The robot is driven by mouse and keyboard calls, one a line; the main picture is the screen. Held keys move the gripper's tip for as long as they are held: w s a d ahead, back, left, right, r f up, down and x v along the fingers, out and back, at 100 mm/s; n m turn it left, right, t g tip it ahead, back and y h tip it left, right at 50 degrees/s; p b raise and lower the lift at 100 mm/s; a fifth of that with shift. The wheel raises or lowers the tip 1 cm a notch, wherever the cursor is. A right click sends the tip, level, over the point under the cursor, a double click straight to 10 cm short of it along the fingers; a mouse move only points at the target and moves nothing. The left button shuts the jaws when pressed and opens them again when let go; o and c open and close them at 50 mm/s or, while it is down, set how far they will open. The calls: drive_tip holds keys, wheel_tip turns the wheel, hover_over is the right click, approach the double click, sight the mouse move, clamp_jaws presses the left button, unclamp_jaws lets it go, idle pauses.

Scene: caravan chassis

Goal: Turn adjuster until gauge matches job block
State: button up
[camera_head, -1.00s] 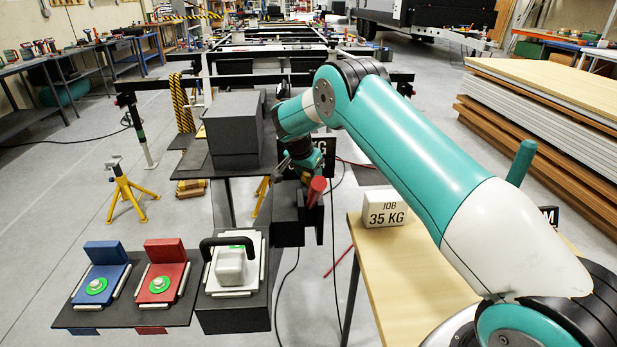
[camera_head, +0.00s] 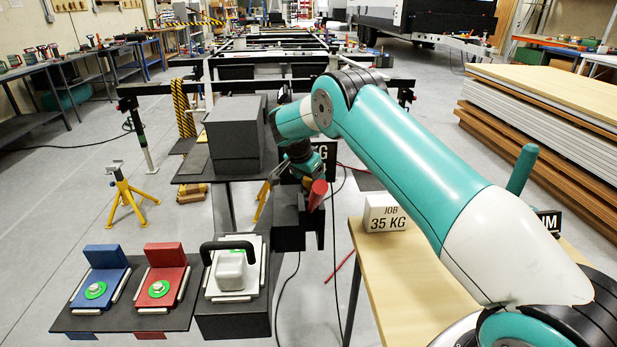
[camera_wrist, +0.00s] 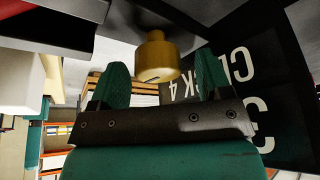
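The job block (camera_head: 385,212) is a white box reading "JOB 35 KG" on the wooden table at the right. The gauge is a black panel (camera_head: 326,158) behind my wrist in the head view. Its "KG" ending shows, but my arm hides the number. The adjuster, a brass stepped knob (camera_wrist: 156,58), hangs between and beyond the fingertips. My gripper (camera_wrist: 163,77) is open, with a visible gap between each teal finger and the knob.
A dark housing with a red cylinder (camera_head: 317,195) stands beside my gripper. A large dark box (camera_head: 234,135) is to its left. Blue (camera_head: 101,275) and red (camera_head: 161,275) plates and a black-handled white piece (camera_head: 231,270) sit on the front-left stand. Stacked boards (camera_head: 545,110) stand right.

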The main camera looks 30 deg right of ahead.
drive_tip(key=v, duration=1.7)
drive_tip(key=shift+a, duration=0.15)
drive_tip(key=shift+s+r, duration=0.1)
drive_tip(key=shift+r, duration=0.05)
drive_tip(key=s+a+r+n+y+p, duration=0.1)
drive_tip(key=s+a+r+n+y, duration=0.1)
drive_tip(key=s+a+r+n, duration=0.3)
drive_tip(key=s+a+r+n+y, duration=0.1)
drive_tip(key=s+a+r+n, duration=0.2)
drive_tip(key=s, duration=0.5)
drive_tip(key=s+a+n+y, duration=0.1)
drive_tip(key=s+n, duration=0.3)
drive_tip(key=s, duration=0.6)
drive_tip(key=s+a+n+g+y+p, duration=0.1)
drive_tip(key=s+a+n, duration=0.3)
drive_tip(key=s, duration=0.6)
drive_tip(key=s+a+n+y, duration=0.2)
drive_tip(key=s+n+y, duration=0.1)
drive_tip(key=s, duration=0.6)
drive_tip(key=shift+s+a+f+n+g, duration=0.2)
drive_tip(key=shift+s+a+n+g, duration=0.15)
drive_tip(key=shift+n, duration=0.55)
